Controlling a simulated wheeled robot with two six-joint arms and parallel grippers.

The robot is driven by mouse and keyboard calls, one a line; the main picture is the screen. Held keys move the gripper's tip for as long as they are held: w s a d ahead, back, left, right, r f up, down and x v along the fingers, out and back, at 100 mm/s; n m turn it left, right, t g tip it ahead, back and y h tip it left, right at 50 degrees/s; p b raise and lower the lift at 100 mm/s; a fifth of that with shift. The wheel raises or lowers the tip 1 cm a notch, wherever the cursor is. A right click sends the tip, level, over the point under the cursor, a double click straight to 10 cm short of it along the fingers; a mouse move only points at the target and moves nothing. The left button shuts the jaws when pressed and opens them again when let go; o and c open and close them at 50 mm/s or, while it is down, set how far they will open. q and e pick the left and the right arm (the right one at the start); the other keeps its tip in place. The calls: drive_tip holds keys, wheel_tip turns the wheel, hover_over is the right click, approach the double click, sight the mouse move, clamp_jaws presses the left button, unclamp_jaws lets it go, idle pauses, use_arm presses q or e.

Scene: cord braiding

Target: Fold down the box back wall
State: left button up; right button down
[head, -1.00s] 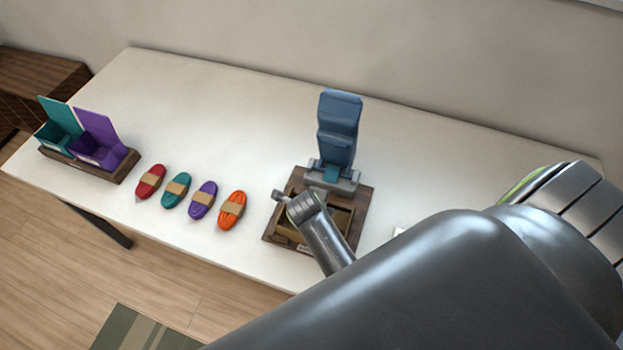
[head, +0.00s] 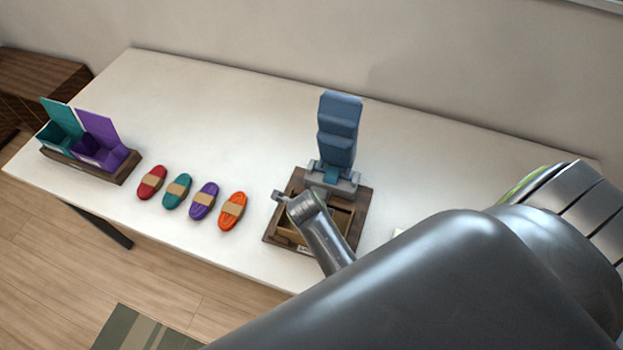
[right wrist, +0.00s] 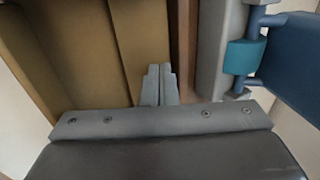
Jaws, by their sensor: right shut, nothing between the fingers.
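The box has tan walls (right wrist: 95,50), seen close up in the right wrist view, with panels at different angles. In the head view it sits in a dark wooden frame (head: 363,205), and my right arm covers much of it, so I cannot tell how far the back wall is folded. My right gripper (head: 279,196) is over the box. In the right wrist view its fingers (right wrist: 160,84) are shut together with nothing between them, close to the tan panel edge; contact is unclear. My left gripper is not in view.
A blue hinged part (head: 338,130) stands upright on a grey mount behind the box. Red, teal, purple and orange (head: 233,211) cord bundles lie to the left. A tray with open teal and purple boxes (head: 100,150) is at far left. The white table (head: 220,110) behind the bundles is clear.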

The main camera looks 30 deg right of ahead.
drive_tip(key=shift+w+r, duration=0.1)
idle(0.4)
wheel_tip(320, 180, up, 5)
drive_tip(key=p, duration=0.4)
drive_tip(key=shift+r+p, duration=0.15)
drive_tip(key=shift+p, duration=0.2)
wheel_tip(320, 180, up, 3)
drive_tip(key=shift+f+p, duration=0.2)
drive_tip(key=shift+p, duration=0.3)
